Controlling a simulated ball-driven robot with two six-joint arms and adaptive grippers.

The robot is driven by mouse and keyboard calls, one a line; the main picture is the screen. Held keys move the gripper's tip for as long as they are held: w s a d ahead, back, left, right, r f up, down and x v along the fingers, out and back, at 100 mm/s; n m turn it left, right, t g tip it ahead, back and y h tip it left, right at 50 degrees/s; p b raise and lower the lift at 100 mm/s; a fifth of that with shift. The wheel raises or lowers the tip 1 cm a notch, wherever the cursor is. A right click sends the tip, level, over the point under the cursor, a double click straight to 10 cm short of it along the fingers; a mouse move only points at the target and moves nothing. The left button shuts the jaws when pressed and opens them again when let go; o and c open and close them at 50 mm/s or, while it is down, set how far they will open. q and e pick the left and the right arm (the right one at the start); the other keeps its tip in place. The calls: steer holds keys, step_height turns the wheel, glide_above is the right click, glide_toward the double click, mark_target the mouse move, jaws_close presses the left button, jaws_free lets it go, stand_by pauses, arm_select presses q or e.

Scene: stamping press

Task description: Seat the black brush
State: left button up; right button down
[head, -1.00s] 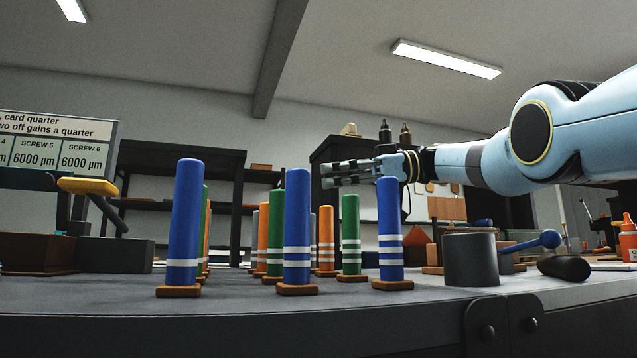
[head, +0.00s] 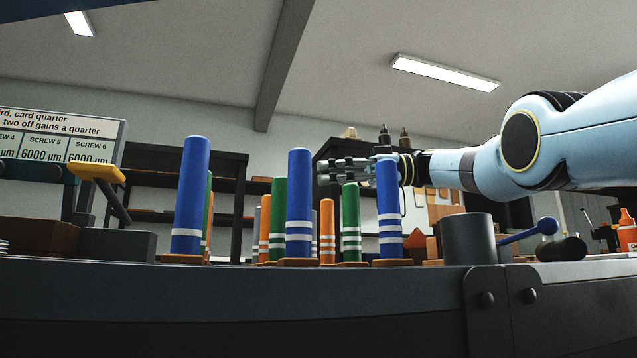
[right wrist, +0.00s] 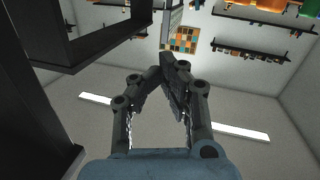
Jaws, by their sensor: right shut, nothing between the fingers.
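I cannot pick out a black brush for certain. A dark rounded cylinder (head: 562,248) lies at the right of the table, beside a grey cup (head: 468,238); I cannot tell whether it is the brush. My right gripper (head: 322,172) is shut and empty, held level above the table behind the blue posts, its fingers pointing left. In the right wrist view its fingertips (right wrist: 172,68) come together with nothing between them. My left gripper is not in view.
Several upright blue (head: 191,195), green (head: 278,215) and orange (head: 327,228) striped posts stand on the table under my right gripper. A yellow-handled device (head: 97,173) stands left. A dark shelf (head: 230,180) is behind.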

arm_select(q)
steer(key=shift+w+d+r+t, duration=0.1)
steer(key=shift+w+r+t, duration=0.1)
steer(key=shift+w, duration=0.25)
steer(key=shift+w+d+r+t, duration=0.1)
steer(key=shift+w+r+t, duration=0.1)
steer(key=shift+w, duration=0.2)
arm_select(e)
steer(key=a+m+y, duration=0.1)
steer(key=m, duration=0.1)
steer(key=w+a+m+y, duration=0.1)
steer(key=m, duration=0.1)
steer(key=shift+w, duration=0.1)
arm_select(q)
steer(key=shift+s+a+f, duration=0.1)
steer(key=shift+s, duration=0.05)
arm_select(e)
steer(key=shift+f, duration=0.1)
stand_by(0.3)
